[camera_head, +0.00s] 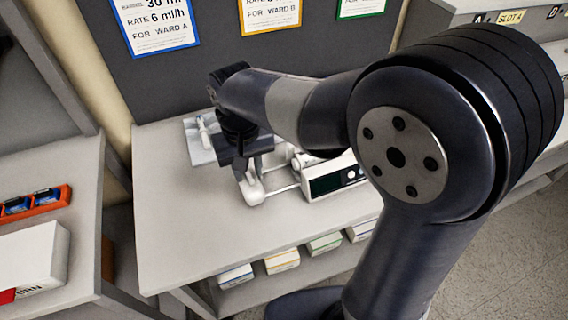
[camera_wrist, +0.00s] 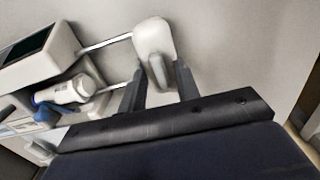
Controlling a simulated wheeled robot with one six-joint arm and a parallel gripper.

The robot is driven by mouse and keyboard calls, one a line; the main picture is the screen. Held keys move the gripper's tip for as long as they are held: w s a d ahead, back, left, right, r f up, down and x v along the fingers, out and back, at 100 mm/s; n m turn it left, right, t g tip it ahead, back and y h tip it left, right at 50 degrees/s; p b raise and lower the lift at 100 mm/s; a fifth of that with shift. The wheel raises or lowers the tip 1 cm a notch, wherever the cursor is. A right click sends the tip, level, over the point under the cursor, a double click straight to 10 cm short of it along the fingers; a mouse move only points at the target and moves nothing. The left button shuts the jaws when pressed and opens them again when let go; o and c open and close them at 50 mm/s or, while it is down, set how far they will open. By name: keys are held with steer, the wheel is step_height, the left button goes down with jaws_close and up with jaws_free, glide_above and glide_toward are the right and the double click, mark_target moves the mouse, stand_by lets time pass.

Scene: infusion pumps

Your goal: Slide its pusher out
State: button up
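The infusion pump (camera_head: 330,176) lies on the bench, a white box with a dark screen; part of it is hidden behind my arm. Its white pusher (camera_head: 252,191) stands out to the left of the body on two thin metal rods. In the wrist view the pusher (camera_wrist: 150,33) carries a grey tab, and the pump body (camera_wrist: 38,55) is at the upper left. My gripper (camera_head: 249,168) is over the pusher, pointing down. In the wrist view its fingers (camera_wrist: 158,82) flank the tab on both sides; I cannot tell whether they press on it.
A white syringe-like item (camera_wrist: 70,90) with a blue part lies by the pump. A tray (camera_head: 198,150) with a small item is behind my gripper. The bench (camera_head: 185,240) is clear at the front left. Coloured-label boxes (camera_head: 282,261) are below. An orange rack (camera_head: 35,203) stands on the left bench.

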mark_target(248, 173)
steer(key=shift+r, duration=0.1)
step_height(248, 173, up, 7)
steer(key=p, duration=0.6)
stand_by(0.3)
step_height(248, 173, down, 7)
steer(key=b, duration=0.6)
steer(key=shift+f, duration=0.2)
steer(key=shift+d+r, duration=0.1)
steer(key=shift+d+r, duration=0.1)
